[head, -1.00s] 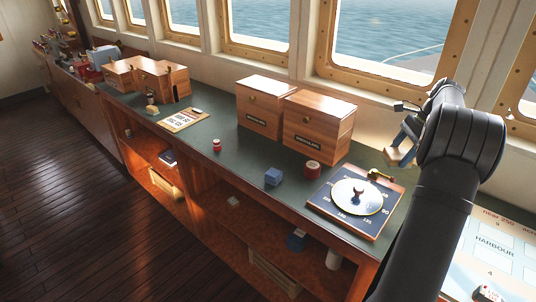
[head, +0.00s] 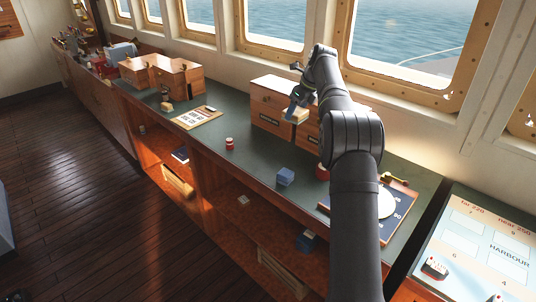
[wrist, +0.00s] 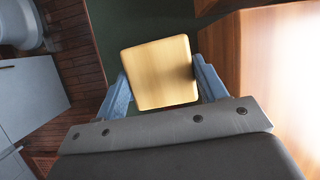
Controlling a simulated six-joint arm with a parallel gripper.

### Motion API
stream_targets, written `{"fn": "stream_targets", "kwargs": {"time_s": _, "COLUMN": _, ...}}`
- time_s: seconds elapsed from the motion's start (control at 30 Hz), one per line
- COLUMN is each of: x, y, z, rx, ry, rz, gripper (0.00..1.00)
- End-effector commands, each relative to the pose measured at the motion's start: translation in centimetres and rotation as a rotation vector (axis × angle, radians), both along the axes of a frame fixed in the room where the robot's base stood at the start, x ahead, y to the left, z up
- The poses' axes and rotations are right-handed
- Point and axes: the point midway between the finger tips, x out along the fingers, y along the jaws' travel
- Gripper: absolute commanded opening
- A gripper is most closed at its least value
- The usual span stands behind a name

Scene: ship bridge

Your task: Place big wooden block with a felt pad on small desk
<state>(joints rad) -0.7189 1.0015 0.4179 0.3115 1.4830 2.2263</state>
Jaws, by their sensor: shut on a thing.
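My gripper (head: 297,112) is shut on a pale wooden block (head: 300,117), in front of the two large wooden boxes above the long green-topped counter. In the wrist view the block (wrist: 158,73) shows a square, plain wood face between the two blue fingers. A blue-grey piece of furniture (head: 5,228) is cut off at the left edge of the head view. I cannot tell whether it is the small desk.
Close by my gripper stands a wooden box (head: 268,105). The green counter (head: 255,160) also bears a blue block (head: 286,176), a red-and-white cylinder (head: 230,143), a clipboard (head: 196,117) and a smaller wood block (head: 167,105). The floor (head: 80,190) at left is clear.

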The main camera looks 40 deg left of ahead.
Motion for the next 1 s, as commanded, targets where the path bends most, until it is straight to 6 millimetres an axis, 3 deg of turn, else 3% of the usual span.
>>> {"fn": "stream_targets", "kwargs": {"time_s": 0.03, "x": -0.8, "y": 2.0, "z": -1.6, "rx": -0.001, "ry": 0.002, "rz": 0.011, "gripper": 0.41}}
{"fn": "stream_targets", "kwargs": {"time_s": 0.1, "x": -1.8, "y": 4.2, "z": -3.3, "rx": -0.001, "ry": 0.001, "rz": 0.02, "gripper": 0.41}}
{"fn": "stream_targets", "kwargs": {"time_s": 0.33, "x": -4.0, "y": 8.4, "z": -6.7, "rx": 0.001, "ry": 0.0, "rz": 0.035, "gripper": 0.41}}
{"fn": "stream_targets", "kwargs": {"time_s": 0.77, "x": -4.4, "y": 9.0, "z": -7.5, "rx": 0.001, "ry": 0.0, "rz": 0.036, "gripper": 0.41}}
{"fn": "stream_targets", "kwargs": {"time_s": 1.0, "x": -4.4, "y": 9.0, "z": -11.2, "rx": -0.001, "ry": 0.002, "rz": 0.036, "gripper": 0.41}}
